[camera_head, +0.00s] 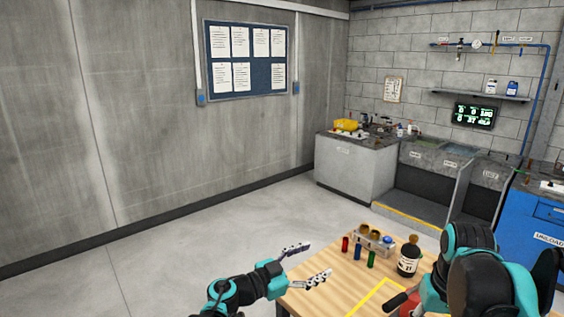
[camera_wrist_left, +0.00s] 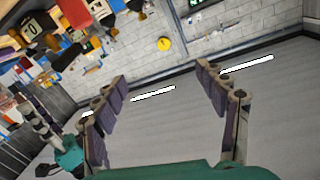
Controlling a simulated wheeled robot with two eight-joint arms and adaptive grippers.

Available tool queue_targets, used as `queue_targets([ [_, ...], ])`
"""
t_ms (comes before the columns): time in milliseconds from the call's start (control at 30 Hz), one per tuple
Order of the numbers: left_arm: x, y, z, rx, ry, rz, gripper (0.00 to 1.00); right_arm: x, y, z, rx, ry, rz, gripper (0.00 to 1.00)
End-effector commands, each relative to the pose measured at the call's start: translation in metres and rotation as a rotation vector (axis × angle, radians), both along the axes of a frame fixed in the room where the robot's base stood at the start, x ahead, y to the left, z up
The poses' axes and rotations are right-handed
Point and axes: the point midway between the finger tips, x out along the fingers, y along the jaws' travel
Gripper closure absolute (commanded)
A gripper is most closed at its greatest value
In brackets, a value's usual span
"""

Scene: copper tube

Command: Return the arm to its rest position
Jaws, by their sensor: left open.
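My left gripper (camera_head: 319,258) is open and empty. It is near the left edge of the wooden table (camera_head: 318,300), with its fingers pointing right. In the left wrist view its two fingers (camera_wrist_left: 161,72) are spread wide, with nothing between them but wall and floor behind. My right arm (camera_head: 470,265) shows at the lower right, in front of part of the table. I cannot make out its gripper.
On the table stand red (camera_head: 345,244), blue (camera_head: 357,252) and green (camera_head: 371,259) tubes, a rack (camera_head: 374,240) and a dark bottle (camera_head: 408,262). A yellow outline (camera_head: 378,295) marks the top. Floor (camera_head: 190,265) left of the table is clear.

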Motion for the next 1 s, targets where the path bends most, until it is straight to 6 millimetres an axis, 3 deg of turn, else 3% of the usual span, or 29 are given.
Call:
queue_targets([
  [167, 0.012, 0.068, 0.072, -0.11, -0.115, 0.33, 0.28, -0.009, 0.025, -0.017, -0.02, -0.08, 0.037, 0.53],
  [267, 0.008, 0.136, 0.097, -0.145, -0.119, 0.608, 0.28, -0.016, 0.043, -0.032, -0.033, -0.149, 0.064, 0.53],
  [367, -0.014, 0.205, 0.089, -0.129, -0.033, 0.872, 0.28, -0.024, 0.061, -0.049, -0.041, -0.219, 0.091, 0.53],
  [400, -0.028, 0.229, 0.077, -0.11, 0.025, 0.962, 0.28, -0.027, 0.068, -0.055, -0.044, -0.248, 0.101, 0.53],
  [500, -0.074, 0.273, 0.03, -0.033, 0.222, 1.13, 0.28, -0.036, 0.084, -0.072, -0.048, -0.318, 0.129, 0.53],
  [600, -0.128, 0.291, -0.026, 0.062, 0.446, 1.2, 0.28, -0.044, 0.098, -0.088, -0.046, -0.381, 0.152, 0.53],
  [733, -0.194, 0.285, -0.085, 0.17, 0.697, 1.172, 0.28, -0.052, 0.11, -0.104, -0.043, -0.445, 0.174, 0.53],
  [900, -0.248, 0.265, -0.126, 0.253, 0.888, 1.08, 0.28, -0.058, 0.12, -0.116, -0.038, -0.496, 0.191, 0.53],
  [1000, -0.262, 0.259, -0.135, 0.27, 0.932, 1.048, 0.28, -0.06, 0.122, -0.118, -0.037, -0.506, 0.194, 0.53],
])
